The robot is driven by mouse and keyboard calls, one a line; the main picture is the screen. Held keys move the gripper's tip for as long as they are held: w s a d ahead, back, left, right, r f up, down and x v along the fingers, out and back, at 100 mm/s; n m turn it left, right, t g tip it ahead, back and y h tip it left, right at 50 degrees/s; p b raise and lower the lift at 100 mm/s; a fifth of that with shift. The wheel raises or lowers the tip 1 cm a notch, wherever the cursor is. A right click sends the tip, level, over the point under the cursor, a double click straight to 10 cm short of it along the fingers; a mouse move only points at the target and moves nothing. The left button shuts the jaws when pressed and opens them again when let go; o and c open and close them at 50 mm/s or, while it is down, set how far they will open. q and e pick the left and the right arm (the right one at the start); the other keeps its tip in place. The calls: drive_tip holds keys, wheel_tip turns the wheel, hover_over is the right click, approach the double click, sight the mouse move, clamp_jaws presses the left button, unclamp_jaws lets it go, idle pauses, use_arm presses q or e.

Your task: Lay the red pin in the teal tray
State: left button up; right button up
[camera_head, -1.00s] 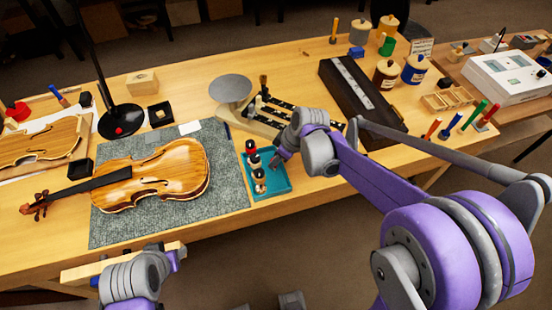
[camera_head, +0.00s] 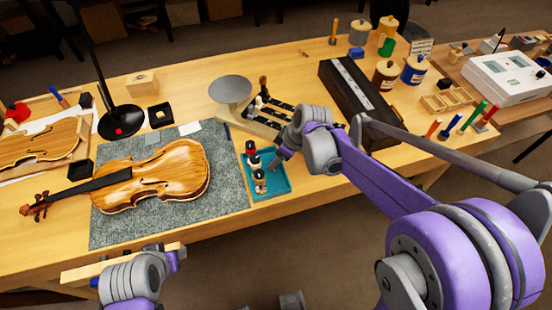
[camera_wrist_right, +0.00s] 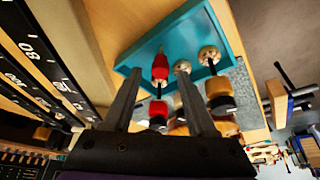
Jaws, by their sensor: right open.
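The teal tray (camera_head: 280,190) lies at the front of the bench, right of the violin mat; its corner fills the top of the right wrist view (camera_wrist_right: 137,52). Several short pins stand at its left side. The red pin (camera_wrist_right: 159,68), with a red tip and a black and red body, is farthest back (camera_head: 250,148). My right gripper (camera_wrist_right: 160,92) is open. In the wrist view its fingers lie either side of the red pin; I cannot tell whether they touch it. My left gripper (camera_head: 178,254) is low at the bench front, its fingers unclear.
A violin (camera_head: 160,175) lies on a grey mat (camera_head: 225,190) left of the tray. A scale with a round grey pan (camera_head: 230,89) stands behind the tray. A long dark case (camera_head: 350,90) and jars (camera_head: 386,74) are at the back right. Bare bench lies right of the tray.

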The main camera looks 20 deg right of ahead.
drive_tip(key=p+v, duration=0.1)
drive_tip(key=v, duration=0.9)
drive_tip(key=s+f+m+h, duration=0.1)
drive_tip(key=s+f+m, duration=0.1)
drive_tip(key=s, duration=0.4)
drive_tip(key=s+f+m+t+h, duration=0.1)
drive_tip(key=s+f+m, duration=0.1)
drive_tip(key=s+m, duration=0.2)
drive_tip(key=s+d+f+m+t+h, duration=0.1)
drive_tip(key=s+f+m, duration=0.1)
drive_tip(key=s, duration=0.6)
drive_tip(key=shift+m, duration=0.7)
drive_tip(key=shift+d+f, duration=0.1)
drive_tip(key=shift+f, duration=0.05)
drive_tip(key=shift+w+r+p, duration=0.3)
drive_tip(key=shift+r+p, duration=0.25)
drive_tip(key=shift+r, duration=0.15)
drive_tip(key=shift+s, duration=0.1)
